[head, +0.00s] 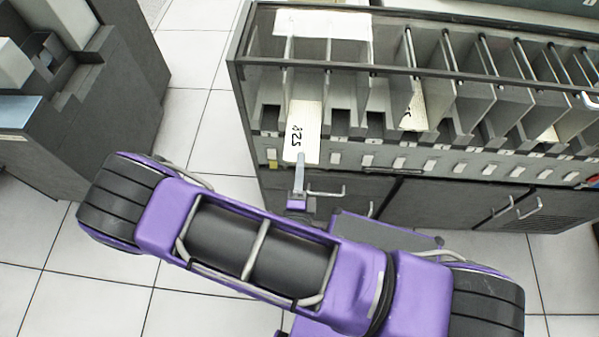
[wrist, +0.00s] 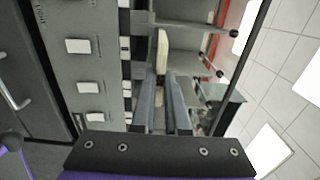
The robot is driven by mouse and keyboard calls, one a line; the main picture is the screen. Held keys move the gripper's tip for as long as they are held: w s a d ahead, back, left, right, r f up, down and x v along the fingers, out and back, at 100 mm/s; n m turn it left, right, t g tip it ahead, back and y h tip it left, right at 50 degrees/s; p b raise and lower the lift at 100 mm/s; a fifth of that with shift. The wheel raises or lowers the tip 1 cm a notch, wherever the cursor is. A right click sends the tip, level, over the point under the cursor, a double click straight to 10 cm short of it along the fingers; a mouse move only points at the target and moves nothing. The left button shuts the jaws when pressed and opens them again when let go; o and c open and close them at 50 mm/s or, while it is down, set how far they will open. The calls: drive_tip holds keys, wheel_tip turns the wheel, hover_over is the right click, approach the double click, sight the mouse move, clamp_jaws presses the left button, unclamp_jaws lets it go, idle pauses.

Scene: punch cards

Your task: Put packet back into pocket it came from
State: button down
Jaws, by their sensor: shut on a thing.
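A cream packet (head: 303,132) with dark handwritten marks is upright at the front of the pocket rack, near its left end. My gripper (head: 299,163) is shut on the packet's lower front end. In the wrist view the packet (wrist: 162,50) shows edge-on between the two fingertips of my gripper (wrist: 162,78). The rack (head: 460,152) has a row of grey pockets with dividers. The packet lines up with a pocket near the left end and hides part of its opening. I cannot tell how deep the packet sits in it.
Another marked packet (head: 414,106) stands in a pocket farther right. White buttons (head: 400,163) line the rack's front, above cabinet doors with handles (head: 528,209). A white sheet (head: 345,24) lies at the rack's back left. A dark machine (head: 110,80) stands left, with tiled floor (head: 195,85) between.

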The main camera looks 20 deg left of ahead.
sight(305, 121)
drive_tip(key=shift+p+x, duration=0.3)
drive_tip(key=shift+x, duration=6.55)
drive_tip(key=shift+d, duration=0.1)
drive_tip(key=shift+f, duration=0.2)
drive_tip(key=c, duration=0.8)
unclamp_jaws()
drive_tip(key=shift+c, duration=0.2)
drive_tip(key=shift+s, duration=0.1)
drive_tip(key=v, duration=1.7)
drive_tip(key=shift+s, duration=0.15)
drive_tip(key=shift+f, duration=0.1)
